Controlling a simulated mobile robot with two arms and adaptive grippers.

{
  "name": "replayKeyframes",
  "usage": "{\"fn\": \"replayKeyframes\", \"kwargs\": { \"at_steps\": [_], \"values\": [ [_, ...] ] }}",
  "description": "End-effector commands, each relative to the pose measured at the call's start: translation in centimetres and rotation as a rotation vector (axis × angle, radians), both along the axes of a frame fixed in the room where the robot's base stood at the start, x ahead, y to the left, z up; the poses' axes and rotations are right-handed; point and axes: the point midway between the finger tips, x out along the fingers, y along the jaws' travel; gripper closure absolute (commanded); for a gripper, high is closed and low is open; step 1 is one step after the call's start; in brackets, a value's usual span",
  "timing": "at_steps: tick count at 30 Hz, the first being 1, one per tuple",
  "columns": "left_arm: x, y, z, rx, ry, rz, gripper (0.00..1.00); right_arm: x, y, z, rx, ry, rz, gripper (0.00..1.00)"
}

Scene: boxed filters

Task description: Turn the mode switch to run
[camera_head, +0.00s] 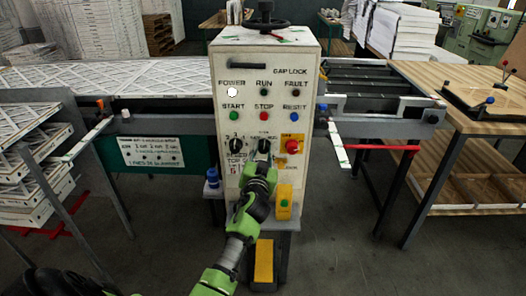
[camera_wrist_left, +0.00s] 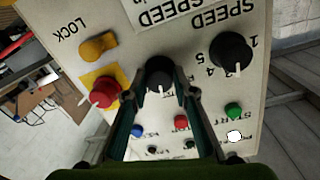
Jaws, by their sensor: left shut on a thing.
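The control panel (camera_head: 268,105) of the white cabinet faces me. The mode switch is a black knob (camera_wrist_left: 158,72) with a white pointer mark, in the middle of the lower row. My left gripper (camera_head: 262,152) covers most of it in the head view. In the left wrist view, which is upside down to the panel, the two fingers (camera_wrist_left: 158,84) are shut on the knob from both sides. The pointer mark points down in that view, towards the buttons. The RUN lamp (camera_head: 265,92) looks dark and the POWER lamp (camera_head: 232,92) is white. My right gripper is out of view.
The speed knob (camera_head: 236,144) is left of the switch. The red stop button (camera_head: 292,147) is close on its right, and a yellow lock (camera_wrist_left: 98,46) is near it. A yellow box with a green button (camera_head: 284,203) stands below on the right.

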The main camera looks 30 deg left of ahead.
Motion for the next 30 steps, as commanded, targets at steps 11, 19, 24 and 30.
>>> {"fn": "replayKeyframes", "kwargs": {
  "at_steps": [11,19,24,30],
  "values": [
    [0.0,0.0,0.1,0.272,0.168,0.000,0.96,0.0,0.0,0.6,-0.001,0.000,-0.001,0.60],
    [0.0,-0.1,0.1,0.439,0.270,0.000,0.96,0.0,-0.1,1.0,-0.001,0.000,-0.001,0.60],
    [0.0,-0.1,0.1,0.509,0.312,0.000,0.96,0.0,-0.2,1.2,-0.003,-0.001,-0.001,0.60],
    [0.1,-0.1,0.1,0.553,0.338,0.000,0.96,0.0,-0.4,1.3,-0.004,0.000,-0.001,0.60]
  ]
}}
